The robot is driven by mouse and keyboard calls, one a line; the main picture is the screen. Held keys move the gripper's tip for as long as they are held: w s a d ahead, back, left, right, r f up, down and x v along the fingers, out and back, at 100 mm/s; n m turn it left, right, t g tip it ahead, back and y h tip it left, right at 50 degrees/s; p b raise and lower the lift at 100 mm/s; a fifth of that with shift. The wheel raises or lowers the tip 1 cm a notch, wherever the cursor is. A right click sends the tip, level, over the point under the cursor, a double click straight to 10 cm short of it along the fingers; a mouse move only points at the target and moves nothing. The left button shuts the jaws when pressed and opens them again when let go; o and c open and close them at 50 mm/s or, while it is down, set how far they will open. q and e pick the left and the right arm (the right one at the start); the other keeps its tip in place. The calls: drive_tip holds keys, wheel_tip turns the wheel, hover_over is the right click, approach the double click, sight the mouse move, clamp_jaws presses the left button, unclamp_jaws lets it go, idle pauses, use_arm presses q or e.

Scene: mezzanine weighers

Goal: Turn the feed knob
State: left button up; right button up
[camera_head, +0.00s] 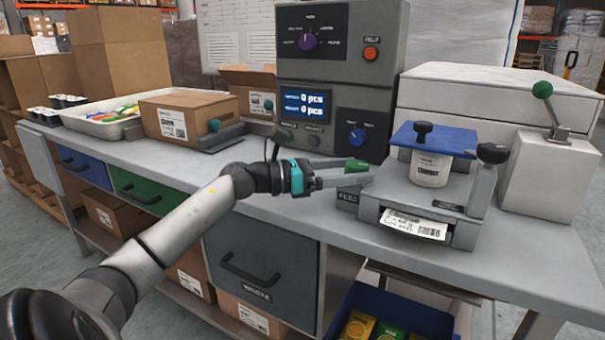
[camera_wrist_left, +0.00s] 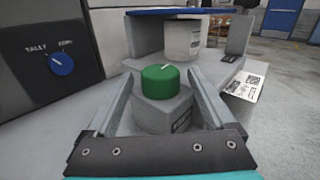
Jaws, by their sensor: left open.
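The feed knob is a green round knob with a white pointer mark, on a small grey block labelled FEED. It shows in the head view (camera_head: 357,165) and the left wrist view (camera_wrist_left: 160,88). My left gripper (camera_head: 360,173) reaches in from the left, low over the bench. Its two fingers also show in the wrist view (camera_wrist_left: 162,82), open, with the green knob between them in the picture. I cannot tell whether either finger touches the knob. In the head view the fingers partly hide the knob and its block. My right gripper is not in view.
A grey console (camera_head: 335,85) with a purple knob, a display and a blue knob (camera_head: 356,137) stands behind. Right of the feed knob is a label printer (camera_head: 418,226) under a white jar (camera_head: 430,172) and blue plate (camera_head: 432,138). A carton (camera_head: 180,117) stands left.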

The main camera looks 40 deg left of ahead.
use_arm(q)
drive_tip(key=p+v, duration=0.2)
drive_tip(key=v, duration=1)
drive_tip(key=shift+s+a+p, duration=0.15)
drive_tip(key=shift+p, duration=0.15)
drive_tip(key=shift+v, duration=0.9)
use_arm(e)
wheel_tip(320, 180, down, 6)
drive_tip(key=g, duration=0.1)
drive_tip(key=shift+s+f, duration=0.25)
